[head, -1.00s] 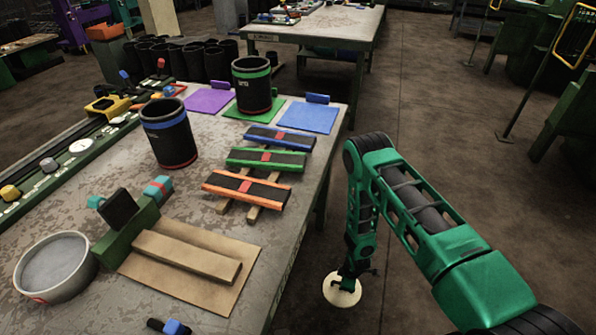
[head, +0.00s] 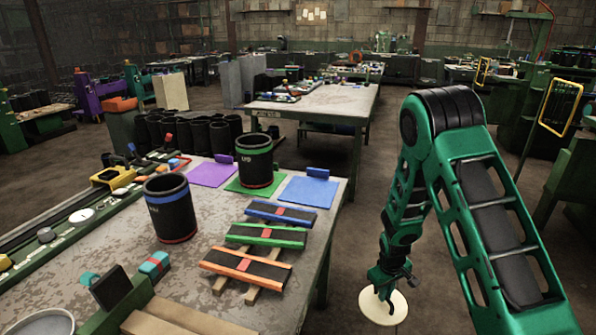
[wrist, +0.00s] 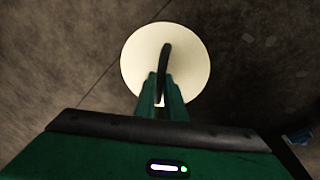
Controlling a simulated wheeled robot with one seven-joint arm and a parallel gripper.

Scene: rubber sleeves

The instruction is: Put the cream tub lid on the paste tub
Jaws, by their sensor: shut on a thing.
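The cream tub lid (head: 398,308) is a round, flat disc with a dark handle. It hangs in my gripper (head: 381,289) beyond the table's right edge, over the floor. In the wrist view, the fingers of my gripper (wrist: 160,92) are shut on the dark handle of the lid (wrist: 137,60), with dark floor behind. A round grey open tub (head: 42,323), which looks like the paste tub, stands at the table's near left and is cut off by the frame's bottom. It is well left of my gripper.
Two black sleeves, blue-banded (head: 170,208) and green-banded (head: 256,161), stand upright on the table (head: 130,233). Several barred strips lie on wooden rails near its right edge. A dark tilted block (head: 111,288) stands beside the tub. Floor right of the table is open.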

